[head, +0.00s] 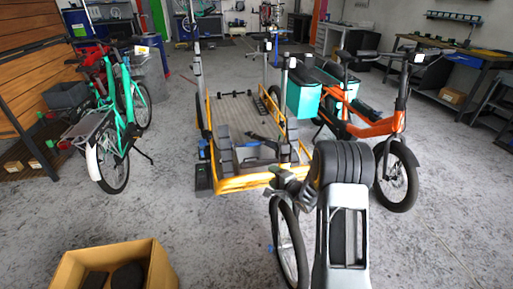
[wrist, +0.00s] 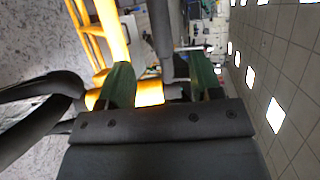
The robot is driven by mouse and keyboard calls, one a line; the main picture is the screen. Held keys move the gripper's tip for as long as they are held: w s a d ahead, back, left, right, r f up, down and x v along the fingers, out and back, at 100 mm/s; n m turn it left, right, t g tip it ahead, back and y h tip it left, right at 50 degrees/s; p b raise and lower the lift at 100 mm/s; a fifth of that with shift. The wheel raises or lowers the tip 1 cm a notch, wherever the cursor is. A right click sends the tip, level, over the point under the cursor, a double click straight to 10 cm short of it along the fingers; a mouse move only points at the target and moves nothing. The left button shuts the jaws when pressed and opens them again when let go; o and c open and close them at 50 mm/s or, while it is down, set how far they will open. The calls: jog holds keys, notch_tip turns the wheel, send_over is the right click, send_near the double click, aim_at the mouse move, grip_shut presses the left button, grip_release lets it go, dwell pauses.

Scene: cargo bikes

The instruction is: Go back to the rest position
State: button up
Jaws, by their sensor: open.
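My gripper (wrist: 162,80) shows in the wrist view with its two green-lined fingers apart and nothing clearly held between them. A bright yellow-orange bar (wrist: 150,93) shows beyond and between the fingers; I cannot tell whether they touch it.
An orange bike (head: 375,129) with teal boxes (head: 303,100) stands close to the right of my arm. A green bike (head: 118,125) stands at left. An open cardboard box (head: 158,268) sits front left. Grey floor (head: 450,230) is clear at right. A black curved bar (wrist: 40,88) is near the gripper.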

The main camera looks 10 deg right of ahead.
jog(key=s+d+f+n+g+h, duration=0.3)
jog(key=d+f+n+g+h, duration=0.15)
jog(key=f, duration=0.25)
jog(key=s+d+r+n+g+h+p, duration=0.2)
jog(key=s+r+n+g+h+p, duration=0.15)
jog(key=s, duration=0.25)
jog(key=s+a+r+n+g+p, duration=0.1)
jog(key=s+a+r+n+p, duration=0.1)
jog(key=s+r, duration=0.4)
jog(key=s+a+r+n+g+y+p, duration=0.1)
jog(key=s+a+r+p, duration=0.4)
jog(key=r, duration=1)
jog(key=s+a+r+n+g+p, duration=0.1)
jog(key=s+a+r+n+p, duration=0.2)
jog(key=s+r, duration=0.6)
notch_tip(320, 180, up, 2)
jog(key=shift+a+y+p, duration=0.4)
jog(key=shift+a+p, duration=0.3)
jog(key=shift+a, duration=0.35)
